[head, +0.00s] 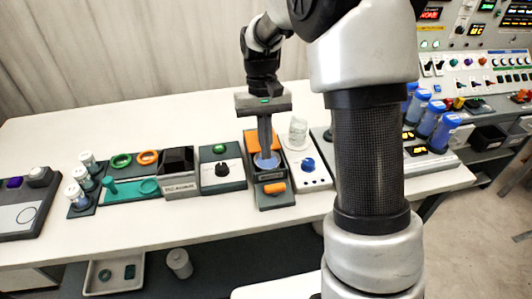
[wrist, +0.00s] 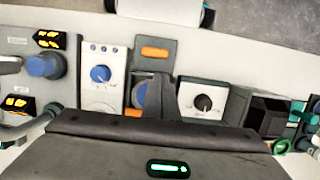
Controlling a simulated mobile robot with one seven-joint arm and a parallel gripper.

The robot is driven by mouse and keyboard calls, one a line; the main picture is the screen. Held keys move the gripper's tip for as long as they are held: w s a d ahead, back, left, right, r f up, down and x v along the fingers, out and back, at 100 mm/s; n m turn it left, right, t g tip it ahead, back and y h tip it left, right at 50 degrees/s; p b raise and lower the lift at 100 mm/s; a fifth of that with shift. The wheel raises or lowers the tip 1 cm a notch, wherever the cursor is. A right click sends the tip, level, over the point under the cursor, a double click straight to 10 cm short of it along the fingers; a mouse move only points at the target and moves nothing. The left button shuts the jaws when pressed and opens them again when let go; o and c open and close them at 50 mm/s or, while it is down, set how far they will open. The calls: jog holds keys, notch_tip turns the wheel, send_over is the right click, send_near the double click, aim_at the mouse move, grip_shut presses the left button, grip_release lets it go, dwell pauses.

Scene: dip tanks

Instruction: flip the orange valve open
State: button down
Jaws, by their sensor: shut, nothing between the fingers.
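A dark unit (head: 291,198) on the white table carries an orange piece (head: 274,188) at its near end, a blue round part in its middle and more orange behind that. I cannot tell for sure which orange part is the valve lever. In the wrist view the near orange piece (wrist: 155,53) shows at the top, and a second orange bit (wrist: 132,112) shows lower down. My gripper (head: 266,152) is shut and empty, pointing down over the blue round part. It partly hides the unit's middle; contact is unclear.
A white panel with a blue knob (head: 308,163) stands close on the right. A unit with a black knob (head: 222,169) stands close on the left. Further left are a black box (head: 176,160) and a teal tray (head: 118,193). The table's front strip is clear.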

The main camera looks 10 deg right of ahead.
aim_at(267, 173)
jog(key=x, duration=0.8)
jog(key=shift+b, duration=0.4)
